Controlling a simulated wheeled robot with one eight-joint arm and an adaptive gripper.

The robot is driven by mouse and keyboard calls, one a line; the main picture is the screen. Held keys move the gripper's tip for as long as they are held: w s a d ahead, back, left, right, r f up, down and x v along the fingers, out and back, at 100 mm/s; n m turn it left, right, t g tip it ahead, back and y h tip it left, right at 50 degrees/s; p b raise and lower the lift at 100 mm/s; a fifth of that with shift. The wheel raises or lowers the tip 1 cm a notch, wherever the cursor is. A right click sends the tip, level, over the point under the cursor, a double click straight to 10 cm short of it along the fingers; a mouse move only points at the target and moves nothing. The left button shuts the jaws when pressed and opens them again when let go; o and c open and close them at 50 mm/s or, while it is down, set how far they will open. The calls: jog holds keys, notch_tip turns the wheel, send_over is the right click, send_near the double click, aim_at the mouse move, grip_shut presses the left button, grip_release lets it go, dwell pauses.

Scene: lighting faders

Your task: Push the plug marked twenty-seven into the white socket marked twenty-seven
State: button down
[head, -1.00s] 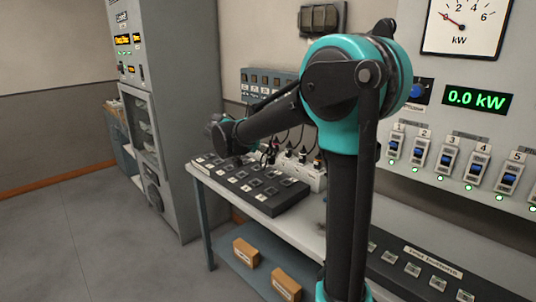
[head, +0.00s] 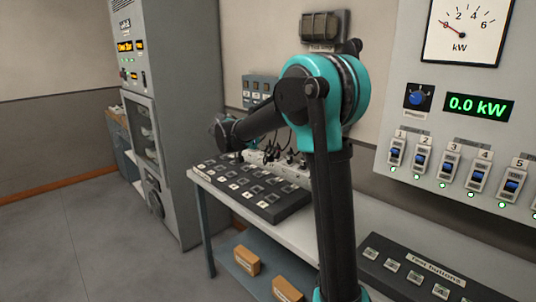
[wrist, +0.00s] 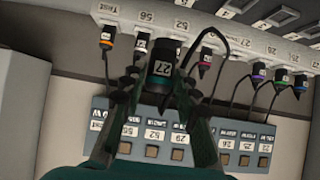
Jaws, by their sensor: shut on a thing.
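The black plug (wrist: 163,62) with the white 27 label is between the fingers of my gripper (wrist: 163,82) in the wrist view. My gripper is shut on it. The plug's front end points up the picture at the white socket strip (wrist: 235,38). The strip's label that reads as 27 (wrist: 181,26) is above and slightly right of the plug. The socket opening is hard to make out, and I cannot tell whether the plug touches it. In the head view the strip (head: 280,163) shows behind my arm; the plug and fingertips cannot be made out there.
Other plugs with cables, such as an orange-ringed one (wrist: 106,38) at left and a purple-ringed one (wrist: 259,72) at right, hang from the strip. A blue-grey labelled panel (wrist: 240,147) lies below. A black button panel (head: 255,190) sits on the bench (head: 330,238).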

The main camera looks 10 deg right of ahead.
jog(key=w+d, duration=0.1)
jog(key=w, duration=2.6)
jog(key=shift+d, duration=0.25)
jog(key=shift+f, duration=0.1)
dwell(0.5)
jog(key=shift+f, duration=2.15)
jog(key=shift+f, duration=1.75)
dwell(0.5)
